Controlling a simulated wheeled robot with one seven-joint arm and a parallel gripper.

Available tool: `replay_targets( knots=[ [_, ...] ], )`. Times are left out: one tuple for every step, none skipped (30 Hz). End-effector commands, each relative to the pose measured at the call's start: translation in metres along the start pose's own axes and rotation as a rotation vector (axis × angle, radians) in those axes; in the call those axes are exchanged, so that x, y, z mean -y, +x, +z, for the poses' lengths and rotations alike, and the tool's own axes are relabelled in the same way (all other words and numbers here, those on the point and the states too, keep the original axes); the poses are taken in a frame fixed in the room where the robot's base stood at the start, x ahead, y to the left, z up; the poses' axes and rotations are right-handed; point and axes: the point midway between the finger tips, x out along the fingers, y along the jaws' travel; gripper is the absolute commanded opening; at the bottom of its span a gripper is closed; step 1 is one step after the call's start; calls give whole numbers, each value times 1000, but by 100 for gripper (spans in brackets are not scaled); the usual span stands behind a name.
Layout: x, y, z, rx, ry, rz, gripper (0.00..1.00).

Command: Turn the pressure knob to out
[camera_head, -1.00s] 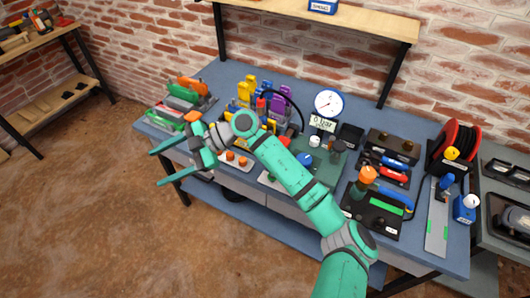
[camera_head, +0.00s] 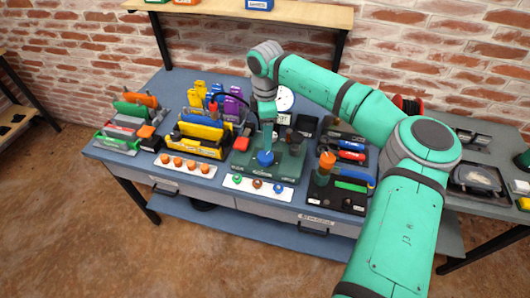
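A green test plate (camera_head: 285,165) on the bench carries a round blue knob (camera_head: 265,158), which may be the pressure knob; its label is too small to read. A white dial gauge (camera_head: 287,103) stands behind the plate, partly hidden by my arm, as is the small display below it. My gripper (camera_head: 267,147) points straight down at the blue knob, at or just above it. I cannot tell whether it touches the knob or whether its fingers are open or shut. The white knob seen earlier by the gauge is hidden now.
Left of the plate stand a yellow tool rack (camera_head: 203,131) and a red block (camera_head: 240,144). In front lies a white strip (camera_head: 257,188) with three small knobs. To the right, an orange-topped knob (camera_head: 327,161) stands upright on a black panel. A wooden shelf (camera_head: 300,17) hangs above.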

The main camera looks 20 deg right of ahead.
Motion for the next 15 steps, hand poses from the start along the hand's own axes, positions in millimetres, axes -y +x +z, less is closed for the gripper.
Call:
replay_targets(
  knots=[
    [1,8,-1,-3,-1,-3,63],
    [1,12,-1,-4,-1,-3,63],
    [1,18,-2,-4,-2,-2,63],
    [1,24,-2,-4,-2,-2,63],
    [1,29,-2,-5,-2,-4,63],
    [1,37,-2,-5,-2,-4,63],
    [1,42,-2,-4,-3,-4,63],
    [1,48,-2,-5,-3,-3,63],
    [1,55,-2,-6,-3,-3,63],
    [1,60,-2,-6,-3,-3,63],
    [1,64,-2,-5,-3,-2,63],
    [1,71,-2,-5,-3,-3,63],
    [1,75,-2,-5,-4,-3,63],
    [1,79,-3,-5,-4,-3,63],
    [1,84,-2,-5,-4,-2,63]
  ],
)
